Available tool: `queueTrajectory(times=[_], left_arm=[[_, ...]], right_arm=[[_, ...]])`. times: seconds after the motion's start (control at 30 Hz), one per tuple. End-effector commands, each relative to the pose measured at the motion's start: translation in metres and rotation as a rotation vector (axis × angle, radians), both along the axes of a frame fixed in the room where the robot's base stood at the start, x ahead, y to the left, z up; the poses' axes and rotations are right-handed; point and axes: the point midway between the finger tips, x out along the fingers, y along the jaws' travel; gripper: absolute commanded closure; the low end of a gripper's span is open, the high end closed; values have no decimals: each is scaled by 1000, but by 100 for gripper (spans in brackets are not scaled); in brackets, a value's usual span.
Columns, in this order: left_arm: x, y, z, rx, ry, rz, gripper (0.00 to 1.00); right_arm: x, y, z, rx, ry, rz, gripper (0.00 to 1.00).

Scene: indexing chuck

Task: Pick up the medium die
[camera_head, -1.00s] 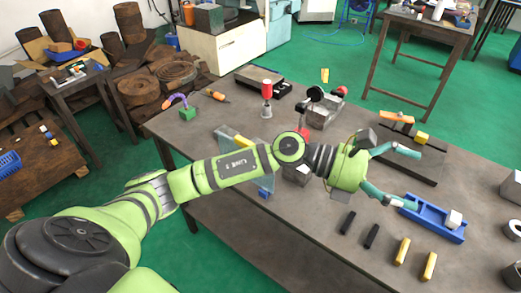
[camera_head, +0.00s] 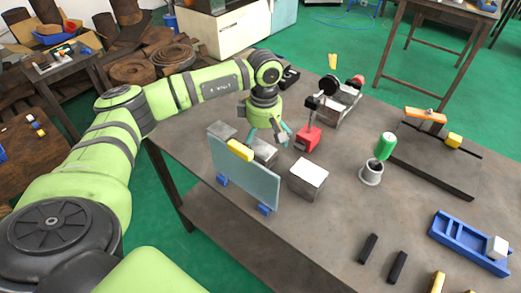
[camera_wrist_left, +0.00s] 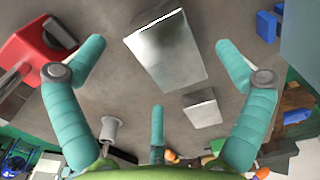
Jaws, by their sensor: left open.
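Three metallic grey blocks stand in a row near the table's left edge. My right gripper is not in view.
A glass panel (camera_head: 245,178) with blue feet and a yellow bar on top stands just in front of the blocks. A red-based tool (camera_head: 307,138) stands close to the gripper's right. A green-handled piece (camera_head: 385,147) and a blue tray (camera_head: 468,243) are farther right.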

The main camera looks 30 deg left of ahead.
Motion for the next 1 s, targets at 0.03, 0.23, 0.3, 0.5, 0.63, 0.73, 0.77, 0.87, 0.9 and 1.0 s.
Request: queueTrajectory(times=[0.03,0.23,0.3,0.5,0.63,0.73,0.77,0.87,0.9,1.0], left_arm=[[-3,1,-5,1,6,1,0],[-2,1,-27,-1,1,2,0],[-1,1,-29,-1,-1,1,0],[-1,0,-29,-2,-1,1,16],[-1,0,-29,-2,-1,1,68],[-2,0,-29,-1,0,2,91],[-2,1,-29,-1,0,2,91],[-1,1,-27,-2,-3,2,91],[-1,1,-28,-2,-3,2,91],[-1,1,-28,-1,-3,3,92]], right_arm=[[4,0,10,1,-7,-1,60],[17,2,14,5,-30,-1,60],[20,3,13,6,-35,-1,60],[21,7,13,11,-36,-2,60],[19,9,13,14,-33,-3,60],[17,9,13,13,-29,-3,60],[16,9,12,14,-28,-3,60],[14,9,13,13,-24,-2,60],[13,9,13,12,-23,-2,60],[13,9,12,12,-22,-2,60]])
